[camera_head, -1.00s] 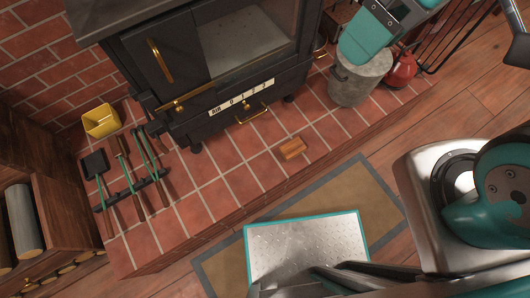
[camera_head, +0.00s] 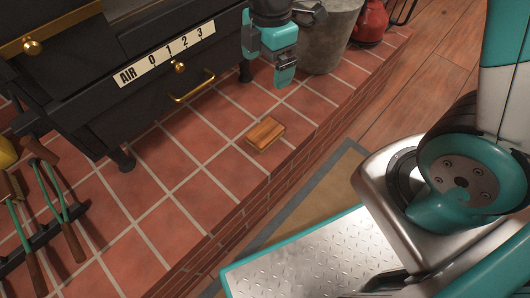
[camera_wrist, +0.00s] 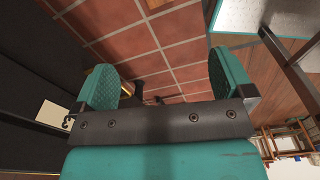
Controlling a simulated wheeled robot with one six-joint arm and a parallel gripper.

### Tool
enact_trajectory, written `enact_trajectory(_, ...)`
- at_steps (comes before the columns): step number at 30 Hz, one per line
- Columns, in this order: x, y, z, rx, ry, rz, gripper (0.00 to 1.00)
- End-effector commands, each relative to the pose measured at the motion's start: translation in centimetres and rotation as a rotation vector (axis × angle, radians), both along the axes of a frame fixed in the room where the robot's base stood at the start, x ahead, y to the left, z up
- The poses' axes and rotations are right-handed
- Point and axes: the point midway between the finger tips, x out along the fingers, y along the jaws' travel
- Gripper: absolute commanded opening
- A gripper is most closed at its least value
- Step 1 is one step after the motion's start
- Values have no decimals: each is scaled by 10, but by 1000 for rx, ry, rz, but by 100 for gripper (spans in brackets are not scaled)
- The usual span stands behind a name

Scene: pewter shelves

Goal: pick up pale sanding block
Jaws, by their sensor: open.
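A small orange-brown wooden block (camera_head: 264,133), the likely sanding block, lies flat on the red tiled hearth near its front edge in the head view. Its colour looks warm brown rather than pale. My gripper (camera_head: 272,62) is above and behind the block in the picture, in front of the stove and bucket, apart from the block. In the wrist view my gripper (camera_wrist: 164,74) has its two teal fingers wide apart with nothing held between them.
The black stove (camera_head: 150,75) with a brass handle (camera_head: 192,88) stands behind the block. A grey bucket (camera_head: 328,35) and a red vessel (camera_head: 370,22) are at the back right. Green-handled tools (camera_head: 55,205) lie at left. Tiles around the block are clear.

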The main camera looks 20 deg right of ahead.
Motion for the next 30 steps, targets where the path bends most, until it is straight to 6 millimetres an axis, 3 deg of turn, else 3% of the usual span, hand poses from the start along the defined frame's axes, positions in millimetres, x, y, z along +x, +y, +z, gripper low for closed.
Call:
enact_trajectory(1, 5, -2, -36, -15, 0, 44, 99)
enact_trajectory(3, 10, -5, -56, -31, -1, 104, 99)
enact_trajectory(11, 18, -10, -92, -57, -1, 194, 99)
enact_trajectory(24, 17, -10, -186, -57, 0, 193, 99)
enact_trajectory(30, 18, -10, -200, -57, -2, 193, 99)
